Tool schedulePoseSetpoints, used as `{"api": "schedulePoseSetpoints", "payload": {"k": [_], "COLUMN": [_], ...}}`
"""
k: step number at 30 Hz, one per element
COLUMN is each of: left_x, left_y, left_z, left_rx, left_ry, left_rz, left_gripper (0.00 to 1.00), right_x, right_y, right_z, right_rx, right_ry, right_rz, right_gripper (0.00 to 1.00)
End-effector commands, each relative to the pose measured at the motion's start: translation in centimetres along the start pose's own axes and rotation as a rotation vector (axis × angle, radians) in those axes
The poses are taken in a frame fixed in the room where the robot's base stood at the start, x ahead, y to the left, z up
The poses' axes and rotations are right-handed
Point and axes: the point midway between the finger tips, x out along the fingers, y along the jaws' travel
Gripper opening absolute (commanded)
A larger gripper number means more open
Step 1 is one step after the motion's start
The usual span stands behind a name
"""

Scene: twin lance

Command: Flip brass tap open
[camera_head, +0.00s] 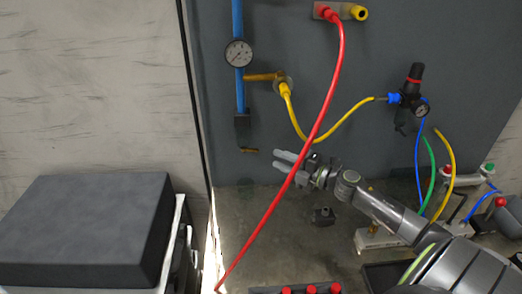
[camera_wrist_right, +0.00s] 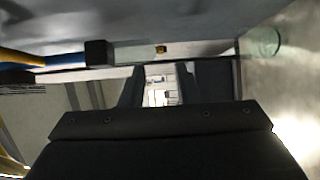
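A small brass tap (camera_head: 250,150) sticks out to the right below a black block (camera_head: 242,122) at the lower end of a blue pipe. My right gripper (camera_head: 276,160) is open and empty, a little right of the tap and slightly lower, its fingers pointing left towards it. A gap shows between fingertips and tap. In the right wrist view a small brass piece (camera_wrist_right: 161,49), probably the tap's end, shows beyond the gap between the dark fingers (camera_wrist_right: 165,80), with the black block (camera_wrist_right: 98,53) to its left. My left gripper is not in view.
A red hose (camera_head: 318,130) hangs from the wall and crosses in front of my right gripper. A gauge (camera_head: 238,53) sits on the blue pipe. A yellow hose (camera_head: 345,120) runs to a regulator (camera_head: 410,97). A dark box (camera_head: 85,230) stands at left.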

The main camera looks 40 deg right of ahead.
Motion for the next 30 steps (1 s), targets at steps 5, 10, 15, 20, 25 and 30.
{"api": "schedulePoseSetpoints", "payload": {"k": [5, 10, 15, 20, 25, 30], "left_x": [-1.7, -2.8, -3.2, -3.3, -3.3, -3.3], "left_y": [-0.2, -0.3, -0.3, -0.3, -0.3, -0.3], "left_z": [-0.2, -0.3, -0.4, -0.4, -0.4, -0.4], "left_rx": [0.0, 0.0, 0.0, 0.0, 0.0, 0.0], "left_ry": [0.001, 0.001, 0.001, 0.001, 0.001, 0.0], "left_rz": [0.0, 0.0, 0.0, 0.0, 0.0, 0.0], "left_gripper": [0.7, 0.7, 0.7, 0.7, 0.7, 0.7], "right_x": [2.3, 5.0, 6.6, 7.2, 7.2, 7.2], "right_y": [0.5, 0.4, 0.1, 0.0, -0.1, -0.1], "right_z": [-0.1, -0.1, -0.1, -0.1, -0.1, -0.1], "right_rx": [0.005, 0.005, 0.004, 0.001, 0.001, 0.001], "right_ry": [-0.001, 0.0, 0.0, 0.0, 0.001, 0.001], "right_rz": [0.003, 0.001, -0.001, -0.003, -0.003, -0.003], "right_gripper": [0.29, 0.29, 0.29, 0.29, 0.29, 0.15]}}
